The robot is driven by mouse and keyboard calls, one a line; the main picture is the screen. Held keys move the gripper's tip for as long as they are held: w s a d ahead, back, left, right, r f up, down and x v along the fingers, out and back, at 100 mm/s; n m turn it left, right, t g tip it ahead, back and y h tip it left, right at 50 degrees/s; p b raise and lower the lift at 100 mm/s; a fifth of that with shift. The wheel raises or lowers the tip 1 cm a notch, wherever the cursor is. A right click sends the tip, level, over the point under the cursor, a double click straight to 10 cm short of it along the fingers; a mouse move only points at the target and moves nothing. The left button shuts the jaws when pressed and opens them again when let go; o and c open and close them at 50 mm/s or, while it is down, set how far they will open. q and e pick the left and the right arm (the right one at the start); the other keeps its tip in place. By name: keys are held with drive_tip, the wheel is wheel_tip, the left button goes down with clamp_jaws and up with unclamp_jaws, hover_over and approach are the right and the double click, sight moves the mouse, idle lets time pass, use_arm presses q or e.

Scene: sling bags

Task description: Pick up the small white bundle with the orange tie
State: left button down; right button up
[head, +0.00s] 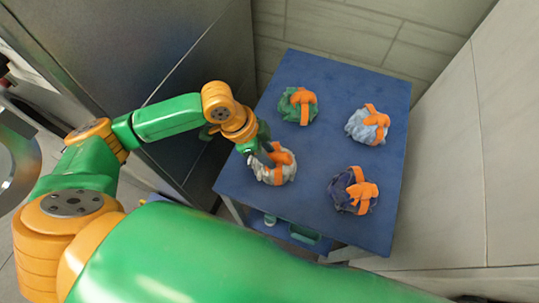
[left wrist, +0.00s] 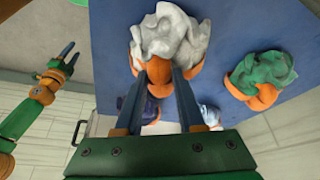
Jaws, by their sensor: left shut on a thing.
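The small white bundle with an orange tie (head: 277,174) sits at the near left part of the blue table. It also shows at the top of the left wrist view (left wrist: 172,32), with the orange knot between my finger ends. My left gripper (head: 263,157) is shut on this bundle, with its fingers on either side of the orange tie. In the left wrist view my left gripper (left wrist: 165,74) covers part of the tie. My right gripper (left wrist: 70,54) shows at the left of the left wrist view, away from the table, with its fingers apart and empty.
On the blue table (head: 335,115) are a green bundle (head: 288,103), a light blue bundle (head: 358,130) and a dark blue bundle (head: 341,190), all with orange ties. Bare table lies between them. Walls (head: 345,35) stand behind and right; a grey cabinet (head: 190,60) stands left.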

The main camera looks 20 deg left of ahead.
use_arm(q)
wheel_tip(320, 180, up, 3)
drive_tip(key=shift+f, duration=0.1)
drive_tip(key=s+a+r+b, duration=0.2)
drive_tip(key=s+a+r, duration=0.7)
drive_tip(key=a, duration=0.1)
drive_tip(key=shift+a+r, duration=0.25)
drive_tip(key=shift+r, duration=0.15)
